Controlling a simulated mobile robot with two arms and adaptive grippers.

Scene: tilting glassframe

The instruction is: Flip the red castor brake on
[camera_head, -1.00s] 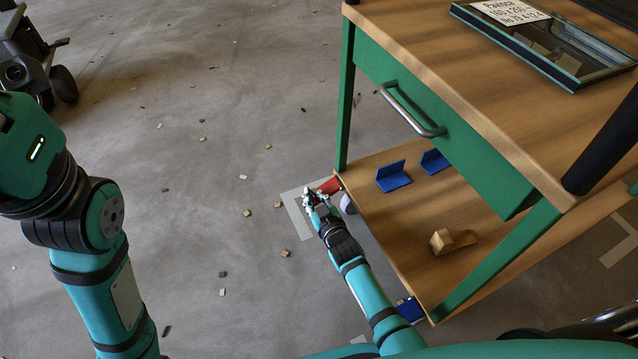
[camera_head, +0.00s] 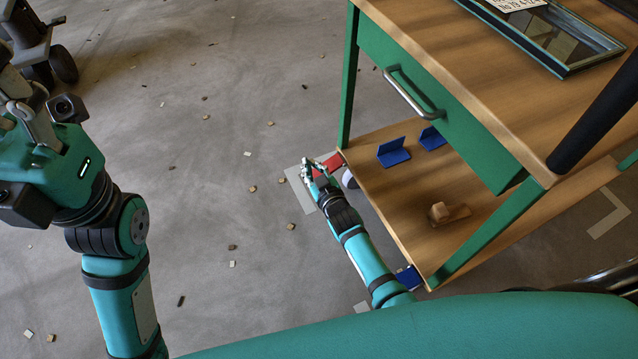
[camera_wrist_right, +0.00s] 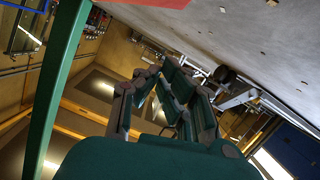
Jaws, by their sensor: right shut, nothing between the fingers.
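The red castor brake (camera_head: 329,162) sticks out at the foot of the cart's near-left green leg, beside a pale castor wheel (camera_head: 349,179). My right gripper (camera_head: 308,167) is shut and empty, low by the floor just left of the brake; I cannot tell whether they touch. In the right wrist view its fingers (camera_wrist_right: 170,84) fill the middle, and a red edge (camera_wrist_right: 165,3), seemingly the brake, shows at the top. My left gripper (camera_head: 28,125) is partly in view at the left edge, far from the brake; its fingertips are not clear.
The cart's wooden lower shelf (camera_head: 405,198) holds blue brackets (camera_head: 394,152) and a small wooden block (camera_head: 439,213). A drawer handle (camera_head: 413,93) juts out above. A glass frame (camera_head: 550,35) lies on top. Floor left of the cart is open, with small scattered chips.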

